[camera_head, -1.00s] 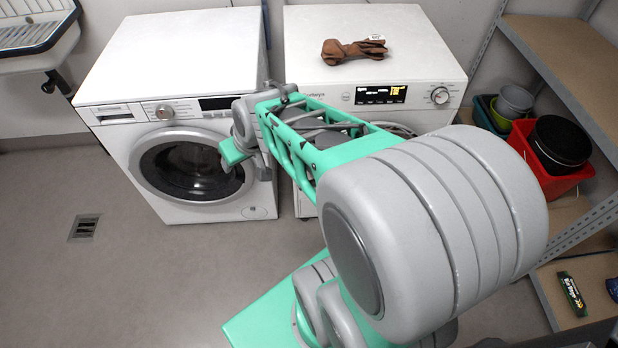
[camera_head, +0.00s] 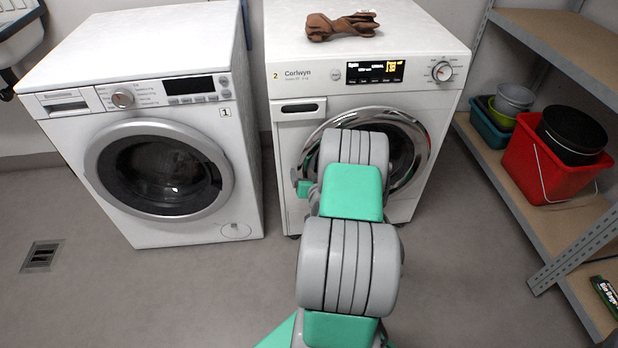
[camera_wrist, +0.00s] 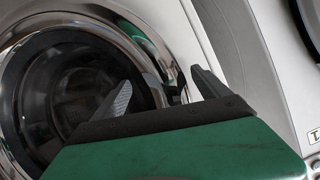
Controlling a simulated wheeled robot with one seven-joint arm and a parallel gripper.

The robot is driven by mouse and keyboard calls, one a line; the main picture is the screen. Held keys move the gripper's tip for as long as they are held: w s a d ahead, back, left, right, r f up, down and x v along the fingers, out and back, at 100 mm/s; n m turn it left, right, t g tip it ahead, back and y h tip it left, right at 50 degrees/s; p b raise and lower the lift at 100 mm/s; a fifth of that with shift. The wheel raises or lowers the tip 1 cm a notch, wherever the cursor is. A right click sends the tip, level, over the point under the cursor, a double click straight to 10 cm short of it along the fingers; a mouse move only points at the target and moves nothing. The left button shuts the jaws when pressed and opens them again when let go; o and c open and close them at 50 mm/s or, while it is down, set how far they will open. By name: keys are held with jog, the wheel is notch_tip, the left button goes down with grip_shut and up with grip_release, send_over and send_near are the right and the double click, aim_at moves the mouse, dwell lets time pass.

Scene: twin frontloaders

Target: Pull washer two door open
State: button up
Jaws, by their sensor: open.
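My gripper is mostly hidden there behind my arm. In the wrist view my gripper (camera_wrist: 163,91) is open at the door's edge. The left finger lies over the dark glass and the right finger over the outer side of the chrome ring (camera_wrist: 150,48). I cannot tell whether either finger touches the ring.
Washer one (camera_head: 245,150), with its door (camera_head: 160,170) shut, stands to the left, a narrow gap between them. Shelving with a red bucket (camera_head: 540,170) stands at right. A floor drain (camera_head: 41,256) is at left; floor in front is clear.

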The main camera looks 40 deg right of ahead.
jog(key=shift+w+d+f, duration=0.1)
jog(key=shift+w, duration=0.2)
jog(key=shift+c, duration=0.4)
grip_shut()
dwell(0.4)
